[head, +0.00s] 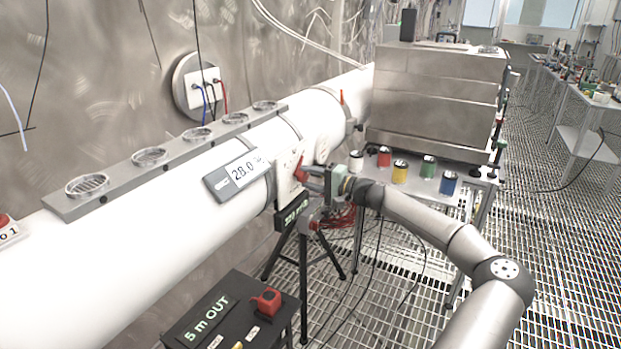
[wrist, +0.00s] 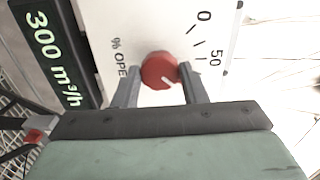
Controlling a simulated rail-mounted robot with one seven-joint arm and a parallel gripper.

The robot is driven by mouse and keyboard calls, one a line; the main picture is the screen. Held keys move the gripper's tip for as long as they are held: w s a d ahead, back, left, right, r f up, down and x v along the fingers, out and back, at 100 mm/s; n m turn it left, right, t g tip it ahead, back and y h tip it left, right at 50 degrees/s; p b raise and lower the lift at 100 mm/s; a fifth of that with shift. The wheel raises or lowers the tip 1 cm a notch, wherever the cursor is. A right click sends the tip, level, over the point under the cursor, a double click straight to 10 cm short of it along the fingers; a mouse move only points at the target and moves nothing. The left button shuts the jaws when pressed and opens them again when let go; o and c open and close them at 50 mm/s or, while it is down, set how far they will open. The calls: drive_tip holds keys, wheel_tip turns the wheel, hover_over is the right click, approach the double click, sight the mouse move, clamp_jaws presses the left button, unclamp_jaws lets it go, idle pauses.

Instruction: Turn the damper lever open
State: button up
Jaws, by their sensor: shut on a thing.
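The damper lever shows in the wrist view as a round red knob (wrist: 158,68) with a short white mark, on a white dial plate (wrist: 135,20) printed 0, 50 and "% OPE". In the head view its red part (head: 299,169) shows at the plate on the white duct (head: 140,255). My gripper (head: 310,178) reaches it from the right; in the wrist view its two fingers (wrist: 160,78) are shut on the knob, one on each side. The white mark points to the lower right in the wrist view. The fingers hide part of the scale.
A black display (wrist: 48,50) reading 300 m³/h is beside the dial. A temperature display (head: 238,176) reads 28.0. A table with several coloured cans (head: 400,172) stands behind my arm. A black box marked "5 m OUT" (head: 210,318) with a red switch (head: 267,301) is at front.

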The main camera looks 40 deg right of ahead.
drive_tip(key=shift+m, duration=0.4)
drive_tip(key=o, duration=1)
drive_tip(key=shift+c, duration=0.2)
drive_tip(key=b+v, duration=0.1)
drive_tip(key=v, duration=1.6)
drive_tip(key=shift+s, duration=0.2)
